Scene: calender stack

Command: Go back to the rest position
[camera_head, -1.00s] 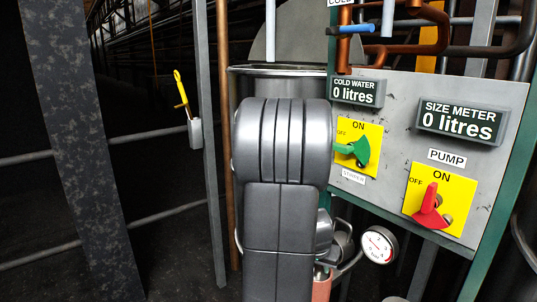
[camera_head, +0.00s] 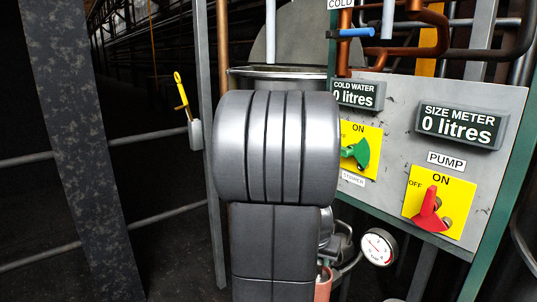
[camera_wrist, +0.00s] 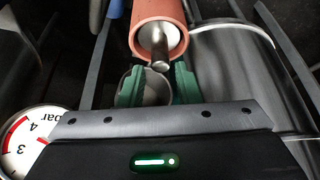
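My gripper (camera_wrist: 156,88) shows in the wrist view as two green fingertips standing apart. A rounded silvery metal part shows in the gap between them; I see no clear grip on it. An orange-red pipe (camera_wrist: 159,38) with a metal stem in its end lies just beyond the fingers. In the head view my own grey arm fills the centre and hides the gripper.
A grey panel (camera_head: 397,166) at right carries a green stirrer switch (camera_head: 357,152) and a red pump switch (camera_head: 428,211). Both meters read 0 litres. A pressure gauge (camera_head: 379,247) sits below. A metal vessel (camera_head: 290,72) stands behind my arm. Railings and a post are at left.

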